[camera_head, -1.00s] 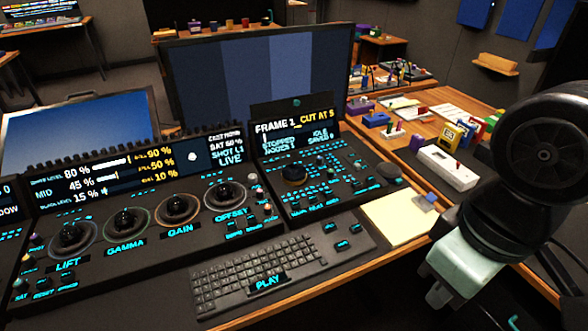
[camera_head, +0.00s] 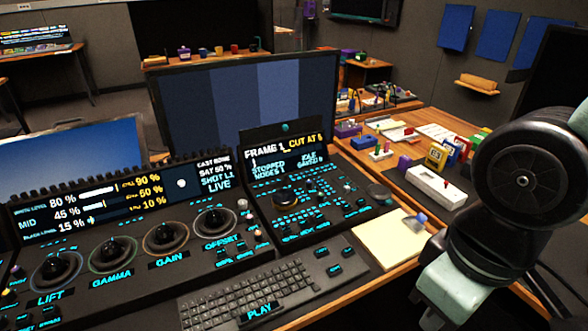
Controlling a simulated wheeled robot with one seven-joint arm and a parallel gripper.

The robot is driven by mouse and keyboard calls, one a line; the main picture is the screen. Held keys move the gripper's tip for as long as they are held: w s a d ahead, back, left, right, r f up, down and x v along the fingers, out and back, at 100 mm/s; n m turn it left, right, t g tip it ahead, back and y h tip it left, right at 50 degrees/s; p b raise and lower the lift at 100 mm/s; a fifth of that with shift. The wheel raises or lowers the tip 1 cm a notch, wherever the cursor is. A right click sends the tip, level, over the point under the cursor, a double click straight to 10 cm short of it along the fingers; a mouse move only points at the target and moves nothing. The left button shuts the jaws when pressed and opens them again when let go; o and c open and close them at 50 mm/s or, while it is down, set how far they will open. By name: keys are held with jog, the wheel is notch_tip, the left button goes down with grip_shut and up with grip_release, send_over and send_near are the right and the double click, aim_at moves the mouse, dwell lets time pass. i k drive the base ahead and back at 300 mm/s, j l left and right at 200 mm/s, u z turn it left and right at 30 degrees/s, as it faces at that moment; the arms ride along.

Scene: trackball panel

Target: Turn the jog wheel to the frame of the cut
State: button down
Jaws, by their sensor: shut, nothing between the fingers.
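The jog wheel appears to be the round dark dial (camera_head: 285,197) among lit keys on the right-hand control panel (camera_head: 330,222); a flat dark disc (camera_head: 379,193) sits at that panel's right end. The panel's display (camera_head: 284,151) reads FRAME 1 and CUT AT, with a last digit that looks like 6 but is blurred, plus STOPPED and IDLE. My arm (camera_head: 505,190) is folded at the right, apart from the panel and the wheel. My gripper's fingers cannot be made out in the picture.
Several trackballs (camera_head: 112,250) line the left panel. A keyboard (camera_head: 245,290) with a PLAY key lies in front. A yellow pad (camera_head: 390,240) with a blue object (camera_head: 417,222) lies between panel and arm. A white box (camera_head: 436,187) and small items crowd the right desk. A monitor (camera_head: 245,105) stands behind.

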aim_at(282, 198)
jog(key=i+j+u, duration=0.3)
jog(key=i+j, duration=0.4)
jog(key=j, duration=0.15)
